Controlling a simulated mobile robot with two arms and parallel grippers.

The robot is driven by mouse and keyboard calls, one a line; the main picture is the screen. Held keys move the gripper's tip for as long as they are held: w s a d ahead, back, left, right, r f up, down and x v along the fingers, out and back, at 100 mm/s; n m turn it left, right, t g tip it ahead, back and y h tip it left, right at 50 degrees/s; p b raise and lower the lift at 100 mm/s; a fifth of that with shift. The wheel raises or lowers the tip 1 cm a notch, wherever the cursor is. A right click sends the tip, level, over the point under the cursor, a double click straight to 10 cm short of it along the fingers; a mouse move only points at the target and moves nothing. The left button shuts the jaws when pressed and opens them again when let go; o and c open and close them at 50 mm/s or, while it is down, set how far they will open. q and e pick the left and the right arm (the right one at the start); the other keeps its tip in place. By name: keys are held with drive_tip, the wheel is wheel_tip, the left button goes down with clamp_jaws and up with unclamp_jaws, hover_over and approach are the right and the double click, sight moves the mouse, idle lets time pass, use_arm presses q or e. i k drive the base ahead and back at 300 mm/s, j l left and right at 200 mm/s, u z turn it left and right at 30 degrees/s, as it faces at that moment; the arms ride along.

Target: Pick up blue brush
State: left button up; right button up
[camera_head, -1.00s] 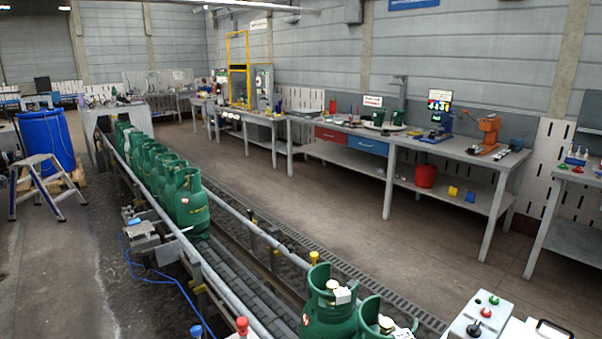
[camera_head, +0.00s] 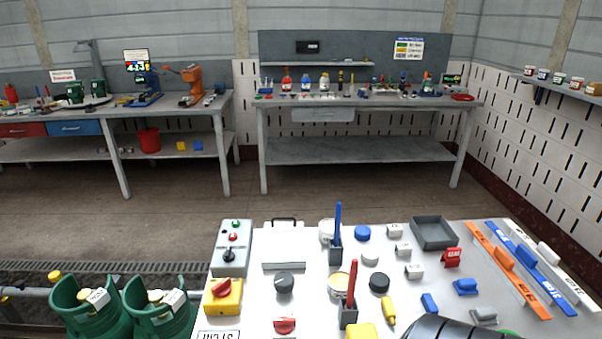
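The blue brush (camera_head: 338,228) stands upright, handle up, in a small dark holder (camera_head: 335,254) on the white table (camera_head: 310,290) in front of me. Its lower end is hidden in the holder. A similar red brush (camera_head: 351,285) stands nearer in its own dark holder. A dark rounded part at the bottom edge, right of the middle, seems to be part of my arm. No fingers of either gripper show in the head view.
Around the brush are a white pot (camera_head: 327,231), an open tin (camera_head: 339,286), a blue cap (camera_head: 362,233) and a grey tray (camera_head: 434,232). A control box (camera_head: 232,250) stands left. Green gas cylinders (camera_head: 160,307) are beyond the table's left edge.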

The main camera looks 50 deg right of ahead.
sight(337, 209)
drive_tip(key=z, duration=1.9)
drive_tip(key=l, duration=0.45)
drive_tip(key=i+l+z, duration=0.1)
drive_tip(key=l, duration=0.4)
drive_tip(key=i+l, duration=0.1)
drive_tip(key=l, duration=0.35)
drive_tip(key=l+z, duration=0.1)
drive_tip(key=l, duration=0.4)
drive_tip(key=i, duration=0.05)
